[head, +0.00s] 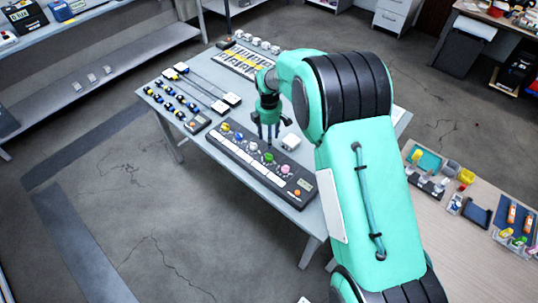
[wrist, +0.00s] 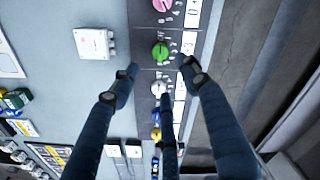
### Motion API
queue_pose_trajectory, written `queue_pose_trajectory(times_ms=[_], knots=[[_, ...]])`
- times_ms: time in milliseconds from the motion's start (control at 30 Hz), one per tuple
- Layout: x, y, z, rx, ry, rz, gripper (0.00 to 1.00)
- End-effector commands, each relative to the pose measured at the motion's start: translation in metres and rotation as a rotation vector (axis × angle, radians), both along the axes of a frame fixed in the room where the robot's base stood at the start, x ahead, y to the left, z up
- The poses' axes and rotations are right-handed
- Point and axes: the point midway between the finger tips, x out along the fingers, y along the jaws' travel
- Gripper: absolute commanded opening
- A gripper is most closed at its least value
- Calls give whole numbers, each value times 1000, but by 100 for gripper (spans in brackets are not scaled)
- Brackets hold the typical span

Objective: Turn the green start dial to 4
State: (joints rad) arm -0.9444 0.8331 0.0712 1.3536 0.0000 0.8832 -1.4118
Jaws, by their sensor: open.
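The green start dial (head: 269,157) sits on a long dark control panel (head: 214,140), between a white dial (head: 253,147) and a pink dial (head: 285,169). In the wrist view the green dial (wrist: 160,51) shows whole, with small markings around it that are too small to read. My gripper (head: 268,138) points down over the panel, with its fingers spread and empty. In the wrist view my gripper (wrist: 160,76) has one finger on each side and one nearer the white dial (wrist: 158,88). The fingertips appear apart from the green dial; their exact height above it is unclear.
Blue (head: 239,136) and yellow (head: 225,127) dials and an orange button (head: 297,193) share the panel. A small white box (head: 290,142) stands on the table behind it. Sensors with cables (head: 205,88) lie at the left. The floor in front is clear.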

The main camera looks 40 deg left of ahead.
Motion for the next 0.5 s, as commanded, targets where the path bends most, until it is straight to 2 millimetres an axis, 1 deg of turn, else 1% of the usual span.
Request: queue_pose_trajectory(times_ms=[33,167,500], knots=[[0,-1,-8,-1,1,0,46],[-1,-1,-27,-2,2,0,46],[-1,-1,-82,-2,2,0,46]])
